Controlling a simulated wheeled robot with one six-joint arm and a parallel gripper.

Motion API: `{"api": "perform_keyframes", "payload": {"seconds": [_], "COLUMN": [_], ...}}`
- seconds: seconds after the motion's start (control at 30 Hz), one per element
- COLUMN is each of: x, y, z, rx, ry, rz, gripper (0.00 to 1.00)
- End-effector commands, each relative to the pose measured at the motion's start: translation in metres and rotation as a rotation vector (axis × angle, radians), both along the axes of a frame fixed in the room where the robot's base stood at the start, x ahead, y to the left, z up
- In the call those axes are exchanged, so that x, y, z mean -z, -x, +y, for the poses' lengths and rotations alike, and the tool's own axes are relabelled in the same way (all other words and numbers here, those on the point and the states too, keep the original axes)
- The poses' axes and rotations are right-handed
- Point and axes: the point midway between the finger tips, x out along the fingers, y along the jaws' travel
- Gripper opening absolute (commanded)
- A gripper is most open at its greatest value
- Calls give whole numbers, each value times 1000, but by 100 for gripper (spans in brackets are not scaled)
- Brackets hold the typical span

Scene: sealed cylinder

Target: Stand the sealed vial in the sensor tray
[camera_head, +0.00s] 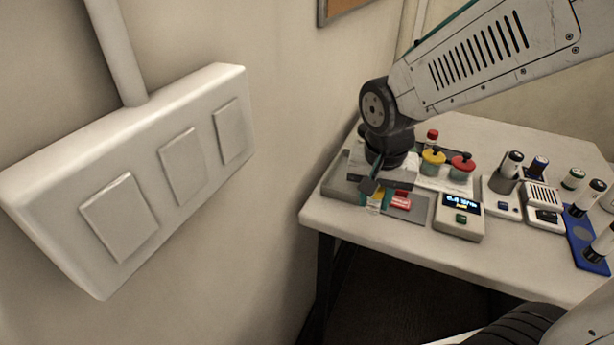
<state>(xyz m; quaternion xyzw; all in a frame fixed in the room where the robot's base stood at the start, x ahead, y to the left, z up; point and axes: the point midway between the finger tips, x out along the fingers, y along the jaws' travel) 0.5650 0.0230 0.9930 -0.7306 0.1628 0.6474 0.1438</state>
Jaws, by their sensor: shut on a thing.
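My gripper (374,199) points down over the left part of the table, and its fingers are closed around a small upright thing with yellow and white bands, which I take to be the sealed vial (375,197). The fingers and wrist hide most of it, and I cannot tell whether its base touches the surface below. A grey tray (336,188) lies under and around my gripper at the table's left end. A red block (400,202) sits on a grey plate just right of my gripper. I cannot tell which part is the sensor tray.
A meter with a lit display (461,212) stands right of the grey plate. Behind are jars with a yellow lid (433,157) and a red lid (462,162). A wall switch panel (130,180) fills the left.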

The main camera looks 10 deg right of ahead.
Motion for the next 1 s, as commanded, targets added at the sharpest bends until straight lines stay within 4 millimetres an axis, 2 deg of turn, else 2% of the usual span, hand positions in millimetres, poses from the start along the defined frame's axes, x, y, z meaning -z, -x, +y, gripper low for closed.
{"api": "perform_keyframes", "payload": {"seconds": [0.17,0.6,0.7,0.93,1.0], "x": [2,13,14,15,24], "y": [-17,-127,-141,-157,-158], "z": [-2,-17,-20,-23,-23], "rx": [2,-4,-4,-4,-5], "ry": [0,0,0,0,1], "rz": [1,1,0,0,5], "gripper": [2,2,2,2,2]}}
